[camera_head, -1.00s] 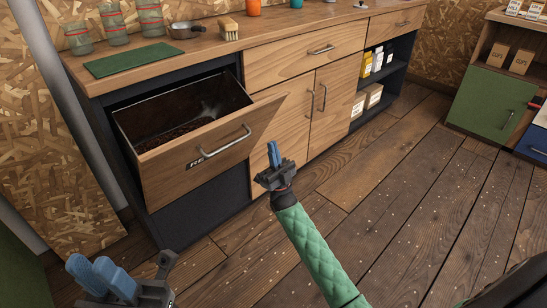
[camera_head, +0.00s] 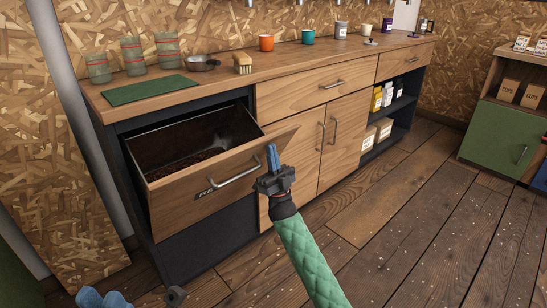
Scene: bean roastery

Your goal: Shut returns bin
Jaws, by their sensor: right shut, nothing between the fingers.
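The returns bin (camera_head: 212,186) is a wooden-fronted pull-out bin at the left end of the counter. It stands open, its front tilted out, with dark contents inside. My right gripper (camera_head: 272,153), with blue fingers and a green-sleeved arm, is shut and empty. It appears in front of the right end of the bin's front, just right of the handle; I cannot tell if it touches.
The counter (camera_head: 225,83) carries glass jars, a green mat (camera_head: 150,90), a small pan, a brush and cups. Closed doors (camera_head: 322,150) and open shelves lie right of the bin. The wooden floor (camera_head: 400,220) is clear. A green cabinet (camera_head: 497,135) stands at right.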

